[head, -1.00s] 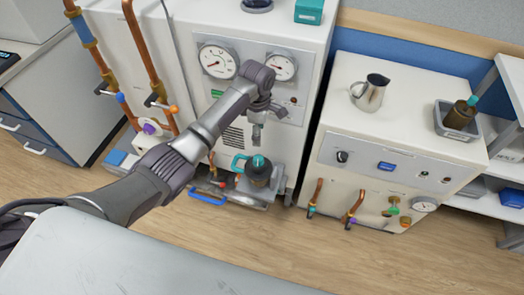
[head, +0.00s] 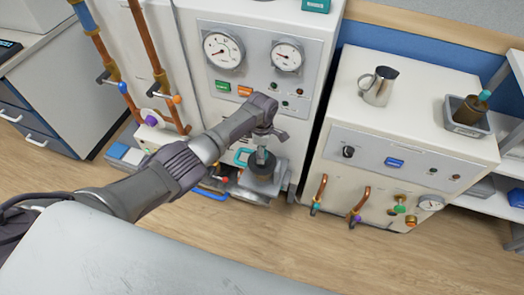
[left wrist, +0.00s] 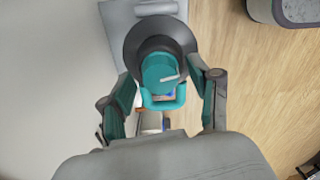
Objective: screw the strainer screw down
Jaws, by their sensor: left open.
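The strainer screw (left wrist: 160,72) is a teal round knob with a pale mark, on a dark round body (left wrist: 135,50). In the head view the dark body (head: 262,180) sits low at the front of the white machine, with the knob mostly hidden by my gripper. A teal loop handle (left wrist: 165,101) shows beside the knob. My left gripper (left wrist: 164,90) is open, its two fingers on either side of the knob in the wrist view; I cannot tell whether they touch it. It also shows in the head view (head: 263,158). My right gripper is not in view.
The white machine (head: 190,60) carries two gauges and copper pipes at left. A second white cabinet (head: 330,120) stands at right with a metal jug (head: 378,86) and a grey tray (head: 449,119) holding a dark bottle. Wood floor (head: 300,245) is clear in front.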

